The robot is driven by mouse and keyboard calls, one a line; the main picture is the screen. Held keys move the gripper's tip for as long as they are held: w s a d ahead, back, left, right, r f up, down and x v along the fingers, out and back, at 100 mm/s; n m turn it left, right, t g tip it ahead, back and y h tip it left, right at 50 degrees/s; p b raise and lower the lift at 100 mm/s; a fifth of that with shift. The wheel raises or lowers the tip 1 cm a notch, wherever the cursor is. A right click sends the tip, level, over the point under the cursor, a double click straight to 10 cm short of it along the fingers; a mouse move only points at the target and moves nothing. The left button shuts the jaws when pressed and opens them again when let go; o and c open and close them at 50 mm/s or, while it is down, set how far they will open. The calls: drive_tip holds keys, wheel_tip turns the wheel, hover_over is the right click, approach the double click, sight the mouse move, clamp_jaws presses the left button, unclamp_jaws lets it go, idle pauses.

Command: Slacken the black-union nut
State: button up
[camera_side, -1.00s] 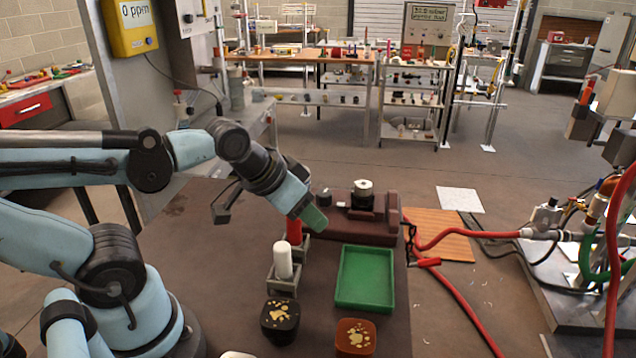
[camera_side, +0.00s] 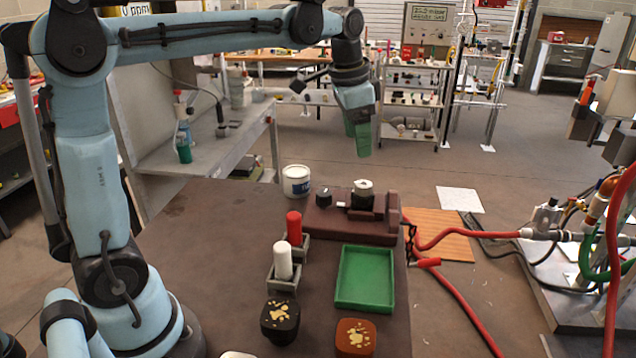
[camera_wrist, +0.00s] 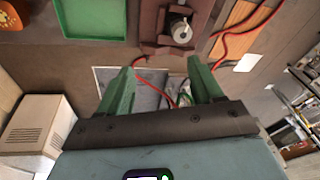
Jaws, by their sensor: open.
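A dark red-brown fixture block (camera_side: 350,222) stands at the back right of the brown table. A pale metal fitting with a black lower part (camera_side: 363,192) stands upright in it. A small black knob-like piece (camera_side: 324,198) sits on its left; I cannot tell which black part is the union nut. In the wrist view the fitting (camera_wrist: 180,29) shows near the top, beyond the fingers. My gripper (camera_side: 363,145) is high above the fixture, pointing down, apart from everything. In the wrist view its green fingers (camera_wrist: 160,78) are spread with nothing between them.
A green tray (camera_side: 365,279) lies in front of the fixture. A red cylinder (camera_side: 294,228) and a white cylinder (camera_side: 283,260) stand in grey holders to the left. A white tub (camera_side: 296,181) stands behind. Red hoses (camera_side: 465,232) run off the right side.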

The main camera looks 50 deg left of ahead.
sight(365, 184)
drive_tip(key=w+a+f+m+g, duration=0.2)
drive_tip(key=w+a+m+g, duration=0.15)
drive_tip(key=w, duration=0.35)
drive_tip(key=shift+n+t, duration=0.25)
drive_tip(key=shift+t, duration=0.2)
wheel_tip(365, 184, down, 12)
drive_tip(key=shift+a+f, duration=0.15)
drive_tip(key=shift+f, duration=0.1)
drive_tip(key=c, duration=1.1)
